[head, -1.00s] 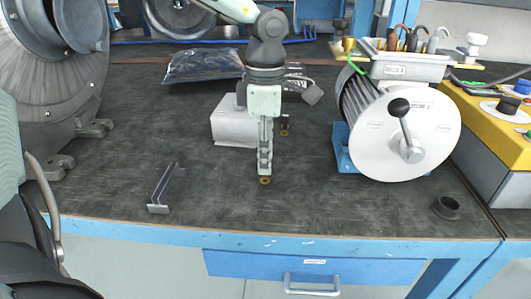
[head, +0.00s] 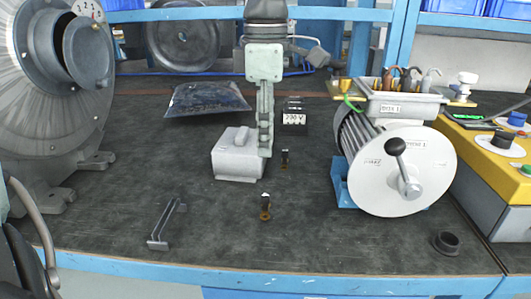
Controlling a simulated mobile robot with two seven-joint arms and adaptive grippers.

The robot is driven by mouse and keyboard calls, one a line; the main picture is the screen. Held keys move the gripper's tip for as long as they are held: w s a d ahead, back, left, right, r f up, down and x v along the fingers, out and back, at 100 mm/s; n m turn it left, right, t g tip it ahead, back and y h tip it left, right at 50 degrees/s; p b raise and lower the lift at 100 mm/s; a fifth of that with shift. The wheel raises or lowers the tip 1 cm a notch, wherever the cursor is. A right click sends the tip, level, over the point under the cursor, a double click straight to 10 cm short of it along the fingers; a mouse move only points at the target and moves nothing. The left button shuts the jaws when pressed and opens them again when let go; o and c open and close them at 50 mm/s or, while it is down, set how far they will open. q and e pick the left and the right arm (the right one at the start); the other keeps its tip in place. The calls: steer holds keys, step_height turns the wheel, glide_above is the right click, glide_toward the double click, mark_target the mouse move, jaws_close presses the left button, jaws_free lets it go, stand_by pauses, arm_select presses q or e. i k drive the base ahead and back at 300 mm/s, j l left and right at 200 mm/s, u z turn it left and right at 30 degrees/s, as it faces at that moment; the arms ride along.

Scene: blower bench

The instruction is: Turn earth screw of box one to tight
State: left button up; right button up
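Box one (head: 388,108) is the grey open terminal box on top of a motor, with a "BOX 1" label on its front. A green wire (head: 348,101) ends at its left side, where the earth screw would be too small to make out. Several coloured lugs stick up from the box. My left gripper (head: 265,154) points down over the bench, left of the motor and apart from box one. Its fingers show edge-on, so their opening is hidden; I see nothing held in it. My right gripper is not in view.
The motor (head: 400,180) has a white end plate with a black-knobbed crank. Two small dark pieces (head: 265,205) (head: 285,158) stand on the bench near a white block (head: 237,158). A metal bracket (head: 166,225) lies front left. A yellow control panel (head: 480,145) is at right.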

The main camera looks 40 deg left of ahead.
mark_target(345, 83)
steer(key=k, duration=1.5)
